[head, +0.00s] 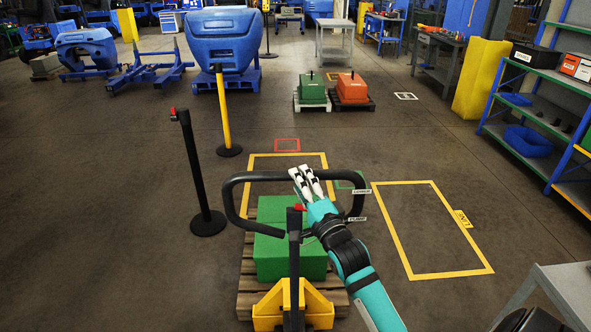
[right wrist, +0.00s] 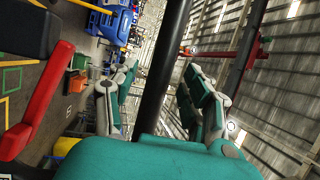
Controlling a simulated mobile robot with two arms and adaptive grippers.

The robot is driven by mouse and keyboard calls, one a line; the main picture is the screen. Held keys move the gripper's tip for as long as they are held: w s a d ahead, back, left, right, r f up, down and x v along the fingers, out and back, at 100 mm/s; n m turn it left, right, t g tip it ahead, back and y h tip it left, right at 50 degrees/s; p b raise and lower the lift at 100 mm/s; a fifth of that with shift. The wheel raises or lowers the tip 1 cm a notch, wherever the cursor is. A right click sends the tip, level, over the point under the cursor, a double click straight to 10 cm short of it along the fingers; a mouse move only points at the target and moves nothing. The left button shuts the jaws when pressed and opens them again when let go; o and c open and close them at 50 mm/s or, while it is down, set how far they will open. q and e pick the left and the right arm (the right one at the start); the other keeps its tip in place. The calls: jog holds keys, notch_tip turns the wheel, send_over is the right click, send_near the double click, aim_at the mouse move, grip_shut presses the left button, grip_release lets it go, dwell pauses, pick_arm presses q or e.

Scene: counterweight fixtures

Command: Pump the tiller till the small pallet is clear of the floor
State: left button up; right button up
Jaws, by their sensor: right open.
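The pallet truck's tiller has a black loop handle (head: 234,182) and a small red lever (head: 299,207). It stands above the truck's yellow base (head: 293,306). A wooden small pallet (head: 246,283) carries a green block (head: 290,258). Whether the pallet touches the floor cannot be told. My right gripper (head: 305,172) is open at the handle's top bar. In the right wrist view, the black bar (right wrist: 165,60) runs between the spread fingers of my right gripper (right wrist: 162,98). The red lever (right wrist: 40,105) is at left there. My left gripper is out of view.
A black post (head: 193,170) and a yellow post (head: 224,110) stand left of the truck. An empty yellow floor outline (head: 410,230) lies to the right. Shelves (head: 545,95) and a grey table (head: 560,285) edge the right side. Open floor lies ahead.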

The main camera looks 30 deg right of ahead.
jog(key=shift+p+x, duration=0.3)
jog(key=shift+x, duration=1.35)
jog(key=shift+f, duration=0.1)
grip_shut()
